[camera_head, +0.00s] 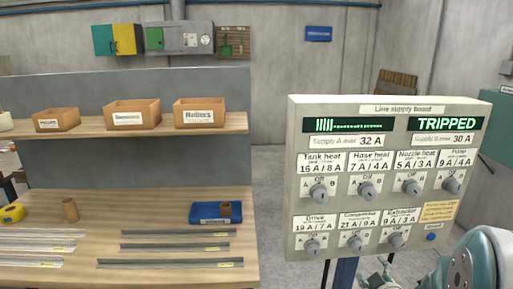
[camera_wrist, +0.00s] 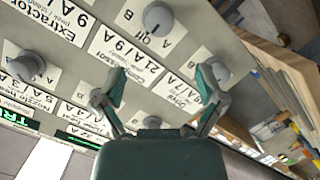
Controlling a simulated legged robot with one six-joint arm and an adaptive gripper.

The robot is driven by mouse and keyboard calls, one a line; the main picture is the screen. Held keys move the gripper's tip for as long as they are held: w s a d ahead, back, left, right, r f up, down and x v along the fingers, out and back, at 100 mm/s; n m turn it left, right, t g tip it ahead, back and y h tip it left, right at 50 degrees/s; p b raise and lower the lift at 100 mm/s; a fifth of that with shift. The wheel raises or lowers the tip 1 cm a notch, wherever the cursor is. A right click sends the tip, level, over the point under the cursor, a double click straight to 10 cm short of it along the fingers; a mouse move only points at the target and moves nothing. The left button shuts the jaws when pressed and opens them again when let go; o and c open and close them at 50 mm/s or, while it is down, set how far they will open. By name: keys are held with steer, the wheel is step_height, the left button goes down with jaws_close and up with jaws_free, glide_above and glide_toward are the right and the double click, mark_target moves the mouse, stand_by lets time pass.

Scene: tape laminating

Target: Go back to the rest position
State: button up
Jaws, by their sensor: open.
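My gripper (camera_wrist: 160,88) is open and empty in the wrist view, its two fingers spread in front of the supply board's lower row. One finger overlaps the drive knob (camera_wrist: 216,70) in the picture; I cannot tell whether they touch. The compressor knob (camera_wrist: 158,18) lies beyond the fingertips. In the camera_head view my gripper (camera_head: 378,278) shows at the bottom edge, below the line supply board (camera_head: 372,106), with my arm at the lower right. The board's display (camera_head: 446,124) reads TRIPPED. The small knob pointers are hard to read.
A wooden workbench (camera_head: 180,274) at left holds metal strips, a blue tray (camera_head: 200,213) and a yellow tape measure (camera_head: 12,213). Its shelf (camera_head: 90,129) carries three labelled boxes. A blue reset button (camera_head: 431,237) is at the board's lower right. Floor shows between bench and board.

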steer(key=s+a+r+m+g+h, duration=0.2)
steer(key=s+a+r+m+g, duration=0.3)
steer(key=s+a+r, duration=0.25)
steer(key=s+a+r+m+g+y, duration=0.1)
steer(key=s+a, duration=0.3)
steer(key=s, duration=0.4)
steer(key=s+a+r+m+g+y, duration=0.1)
steer(key=s+a+g, duration=0.3)
steer(key=s, duration=0.4)
steer(key=shift+s+a+r+m+y, duration=0.15)
steer(key=shift+a+r+m+y, duration=0.2)
steer(key=shift+r+m, duration=0.35)
steer(key=shift+r, duration=0.1)
